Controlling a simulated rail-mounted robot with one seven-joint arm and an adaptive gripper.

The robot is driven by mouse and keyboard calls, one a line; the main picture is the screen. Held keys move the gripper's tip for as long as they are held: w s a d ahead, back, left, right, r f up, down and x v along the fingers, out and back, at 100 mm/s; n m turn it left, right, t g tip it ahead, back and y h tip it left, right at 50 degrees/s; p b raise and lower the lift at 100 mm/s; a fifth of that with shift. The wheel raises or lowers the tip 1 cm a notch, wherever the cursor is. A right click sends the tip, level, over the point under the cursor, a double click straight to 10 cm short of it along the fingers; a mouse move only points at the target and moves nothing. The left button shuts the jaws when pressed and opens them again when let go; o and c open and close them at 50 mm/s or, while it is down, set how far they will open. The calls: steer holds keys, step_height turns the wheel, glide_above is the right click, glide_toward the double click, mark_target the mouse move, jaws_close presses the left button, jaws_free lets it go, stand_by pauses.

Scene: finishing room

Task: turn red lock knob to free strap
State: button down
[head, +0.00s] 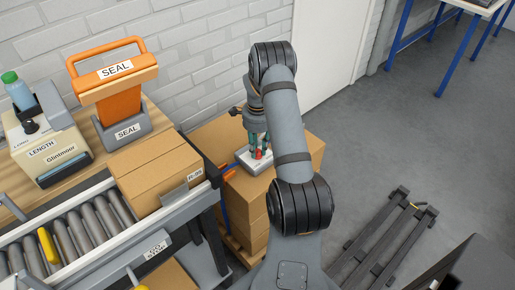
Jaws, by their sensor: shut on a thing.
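My gripper (260,146) points down over the stack of cartons behind my forearm. Its fingers are closed on the small red lock knob (258,155), which shows only in part between them. The knob sits on a pale grey strap-lock unit (246,164) on top of the carton stack (250,195). A blue strap (224,212) shows down the left side of the stack. My arm hides the right part of the unit. I cannot tell how far the knob is turned.
A roller conveyor (85,230) with a carton (160,175) stands close at left. Behind it a bench holds an orange SEAL machine (115,90) and a LENGTH dispenser (45,145).

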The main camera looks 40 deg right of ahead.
steer(key=n+b, duration=0.1)
steer(key=n, duration=0.3)
steer(key=shift+n, duration=0.3)
steer(key=n, duration=0.4)
steer(key=shift+b, duration=0.3)
steer(key=n, duration=0.5)
steer(key=shift+n, duration=2.1)
steer(key=c, duration=1.5)
jaws_free()
